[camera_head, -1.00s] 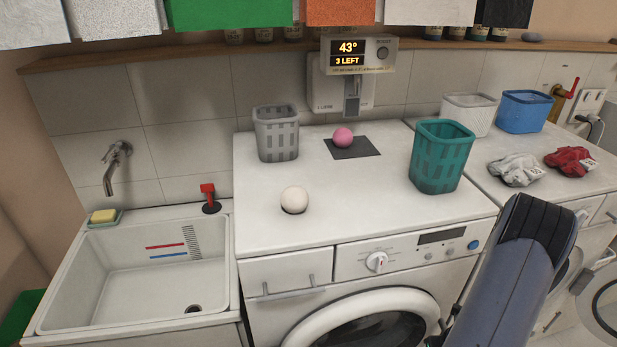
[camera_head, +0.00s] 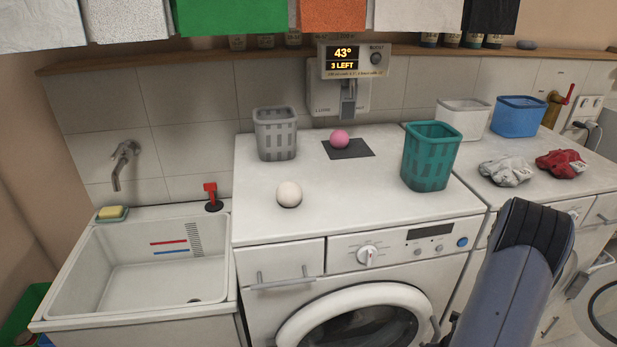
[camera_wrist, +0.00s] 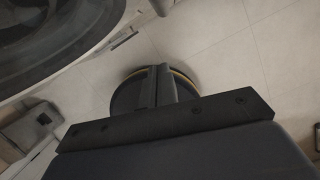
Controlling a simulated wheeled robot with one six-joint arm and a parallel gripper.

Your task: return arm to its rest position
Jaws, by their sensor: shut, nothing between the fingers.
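My gripper (camera_wrist: 164,72) shows in the wrist view with its two dark fingers together and nothing between them. It points down over the pale tiled floor (camera_wrist: 215,55), beside the round door of a machine (camera_wrist: 60,40) at the upper left. In the head view my grey-blue arm link (camera_head: 515,285) stands in front of the washing machine's right side. My gripper itself is out of that view.
The washer top (camera_head: 345,215) bears a white ball (camera_head: 289,194), pink ball (camera_head: 340,139), grey basket (camera_head: 275,135) and teal basket (camera_head: 430,156). Crumpled cloths (camera_head: 507,170) lie at right. A sink (camera_head: 62,290) stands at left. Floor beneath the gripper looks mostly clear.

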